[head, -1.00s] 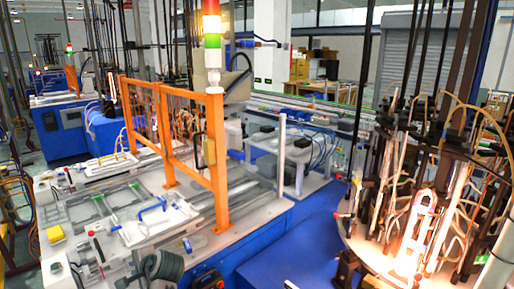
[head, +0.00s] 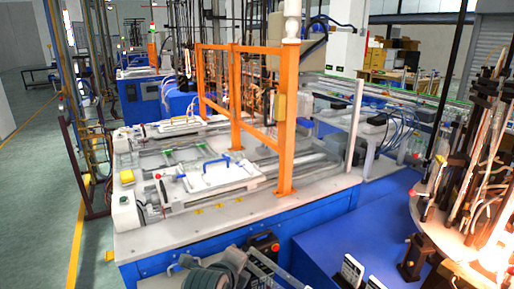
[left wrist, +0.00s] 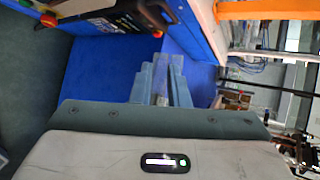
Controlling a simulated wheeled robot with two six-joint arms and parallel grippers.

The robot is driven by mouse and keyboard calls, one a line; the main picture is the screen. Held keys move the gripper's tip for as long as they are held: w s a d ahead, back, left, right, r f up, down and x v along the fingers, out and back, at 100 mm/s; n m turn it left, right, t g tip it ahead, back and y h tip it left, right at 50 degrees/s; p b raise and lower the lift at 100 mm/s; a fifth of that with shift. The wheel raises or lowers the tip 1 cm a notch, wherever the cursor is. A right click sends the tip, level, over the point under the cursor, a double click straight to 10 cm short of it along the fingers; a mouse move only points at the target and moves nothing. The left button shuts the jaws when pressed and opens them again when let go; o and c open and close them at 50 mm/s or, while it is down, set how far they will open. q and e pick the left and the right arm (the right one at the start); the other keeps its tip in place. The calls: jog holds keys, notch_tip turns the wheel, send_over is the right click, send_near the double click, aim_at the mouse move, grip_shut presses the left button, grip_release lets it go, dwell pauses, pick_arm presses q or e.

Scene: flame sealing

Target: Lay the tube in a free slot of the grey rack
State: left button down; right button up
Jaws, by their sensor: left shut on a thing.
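My left gripper (left wrist: 163,78) shows in the left wrist view, its two stepped blue-grey fingers close together in front of a blue surface. It is shut on a narrow pale piece between the fingers, which looks like the tube (left wrist: 161,88); its ends are hard to make out. In the head view, dark grey rounded parts of my left arm are at the bottom, in front of the bench; the tube cannot be made out there. I cannot pick out the grey rack with certainty. My right gripper is not in view.
A white-topped blue bench (head: 215,225) holds a white tray (head: 208,181) with a blue handle and a pale frame with green strips (head: 182,152). An orange guard frame (head: 284,125) stands on it. A round table (head: 428,222) with glowing tubes is at right.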

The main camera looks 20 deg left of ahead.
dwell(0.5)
pick_arm(q)
jog(key=shift+w, duration=0.1)
jog(key=w+a+r+n+g+y+p, duration=0.2)
jog(key=w+a+r+n+y+p, duration=0.1)
jog(key=a, duration=0.4)
jog(key=w+a+r+n+g+y+p, duration=0.3)
jog(key=a+n+y+p, duration=0.1)
jog(key=a+n+p, duration=0.2)
jog(key=w+a+r+n+g+y+p, duration=0.3)
jog(key=w+a+n+y+p, duration=0.1)
jog(key=a, duration=0.4)
jog(key=shift+r+n+p, duration=0.4)
jog(key=shift+n+p, duration=0.35)
jog(key=shift+n, duration=0.05)
